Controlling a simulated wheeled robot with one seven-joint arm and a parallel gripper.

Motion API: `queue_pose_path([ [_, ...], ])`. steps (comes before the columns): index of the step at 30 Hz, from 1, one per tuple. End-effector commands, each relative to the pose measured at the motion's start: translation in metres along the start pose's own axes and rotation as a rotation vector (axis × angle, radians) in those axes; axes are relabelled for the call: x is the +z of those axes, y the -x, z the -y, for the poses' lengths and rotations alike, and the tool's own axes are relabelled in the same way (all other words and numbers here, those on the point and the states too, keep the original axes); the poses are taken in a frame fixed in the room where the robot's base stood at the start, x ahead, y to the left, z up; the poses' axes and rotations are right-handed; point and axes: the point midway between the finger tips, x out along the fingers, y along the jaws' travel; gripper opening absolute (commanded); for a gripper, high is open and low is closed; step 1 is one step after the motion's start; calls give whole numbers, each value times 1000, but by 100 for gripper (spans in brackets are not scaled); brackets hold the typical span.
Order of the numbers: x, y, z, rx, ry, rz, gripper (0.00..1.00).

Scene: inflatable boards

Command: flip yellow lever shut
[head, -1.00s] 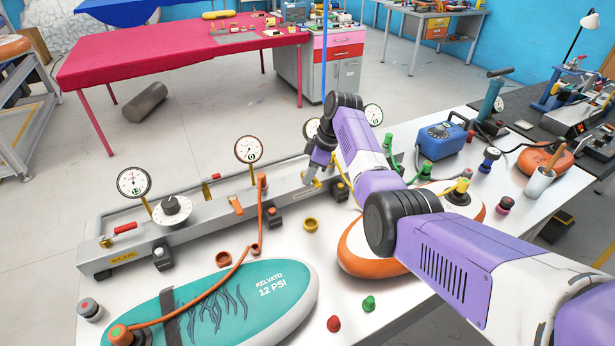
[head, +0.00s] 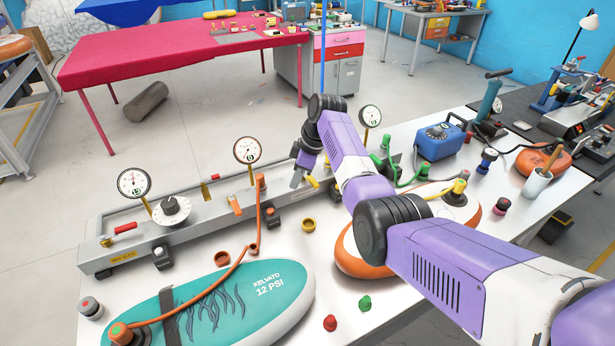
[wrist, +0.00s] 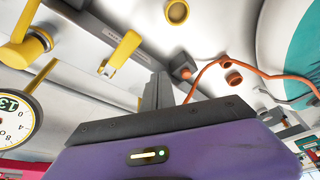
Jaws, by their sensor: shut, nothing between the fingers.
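The yellow lever (head: 313,183) is on the long grey manifold bar (head: 205,207), just right of my gripper's tip in the head view. In the wrist view the yellow lever (wrist: 121,52) shows whole, slanting out from the bar's pale face beside a small label. My gripper (head: 297,181) points down over the bar, fingers together and empty. In the wrist view its fingertips (wrist: 158,88) are a short way right of the lever, with a visible gap between. My arm hides part of the bar's right end in the head view.
An orange lever (head: 236,204) and a red lever (head: 125,228) sit further left on the bar. Gauges (head: 247,150) rise behind it. An orange hose (head: 233,270) runs to the teal board (head: 220,305). A yellow ring (head: 308,225) lies in front.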

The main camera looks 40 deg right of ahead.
Motion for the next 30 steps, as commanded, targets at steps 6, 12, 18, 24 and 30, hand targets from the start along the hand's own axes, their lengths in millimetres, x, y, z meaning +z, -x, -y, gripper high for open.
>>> queue_pose_path([
  [6,0,51,-15,13,-5,-6,0],
  [12,-3,80,-20,10,-4,-6,0],
  [18,-4,91,-21,8,-3,-6,0],
  [24,-4,92,-21,8,-3,-6,0],
  [30,-4,92,-21,8,-3,-6,0],
])
